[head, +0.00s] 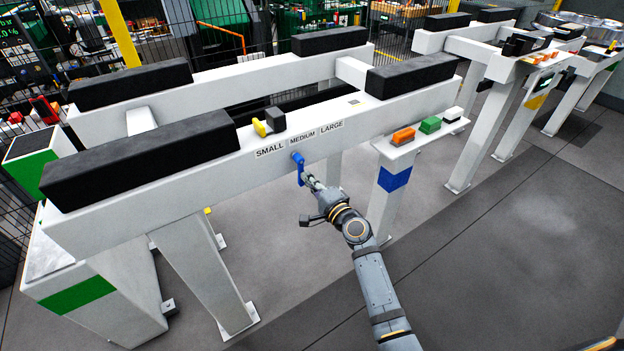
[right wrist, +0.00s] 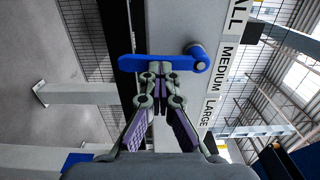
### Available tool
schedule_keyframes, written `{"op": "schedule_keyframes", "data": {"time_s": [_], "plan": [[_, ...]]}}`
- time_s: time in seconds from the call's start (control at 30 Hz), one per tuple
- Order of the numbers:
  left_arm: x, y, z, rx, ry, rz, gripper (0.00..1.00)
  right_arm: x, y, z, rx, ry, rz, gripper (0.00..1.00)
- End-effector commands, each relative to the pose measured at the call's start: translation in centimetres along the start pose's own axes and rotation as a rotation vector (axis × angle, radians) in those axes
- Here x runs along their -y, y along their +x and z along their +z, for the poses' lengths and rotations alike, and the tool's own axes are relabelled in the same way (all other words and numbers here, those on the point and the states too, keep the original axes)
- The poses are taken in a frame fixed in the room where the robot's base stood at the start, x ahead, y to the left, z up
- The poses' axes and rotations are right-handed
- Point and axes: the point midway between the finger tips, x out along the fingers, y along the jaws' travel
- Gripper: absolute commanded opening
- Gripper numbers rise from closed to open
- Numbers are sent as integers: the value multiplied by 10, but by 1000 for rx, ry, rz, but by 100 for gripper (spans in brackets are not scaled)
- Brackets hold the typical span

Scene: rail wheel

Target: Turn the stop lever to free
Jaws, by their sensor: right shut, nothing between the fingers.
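A blue lever (head: 300,170) sits on the front face of the white rail beam, below the size labels. It points down from a round pivot at its upper end. In the right wrist view the blue lever (right wrist: 150,62) lies across the picture, with its pivot at the right end. My right gripper (head: 313,184) is shut and empty, its fingertips at or very near the lever's lower part. The fingertips (right wrist: 160,70) meet the lever's edge in the wrist view; whether they touch it, I cannot tell. My left gripper is not in view.
Labels SMALL, MEDIUM and LARGE (head: 300,139) are above the lever. A yellow knob (head: 260,128) and a dark block (head: 276,119) stand on the beam. Orange (head: 403,136) and green (head: 430,125) blocks lie on a side shelf.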

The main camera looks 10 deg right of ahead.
Motion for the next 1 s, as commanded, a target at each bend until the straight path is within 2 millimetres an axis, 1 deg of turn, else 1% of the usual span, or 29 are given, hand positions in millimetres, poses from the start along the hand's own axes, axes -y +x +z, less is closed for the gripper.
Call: {"op": "schedule_keyframes", "data": {"time_s": [0.03,0.27,0.9,1.0], "plan": [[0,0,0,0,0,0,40,9,3,2,6,7,-15,0],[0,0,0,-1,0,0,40,9,3,2,7,6,-15,1],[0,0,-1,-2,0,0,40,4,2,1,4,1,-7,88],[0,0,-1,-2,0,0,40,4,2,1,3,1,-6,100]]}}
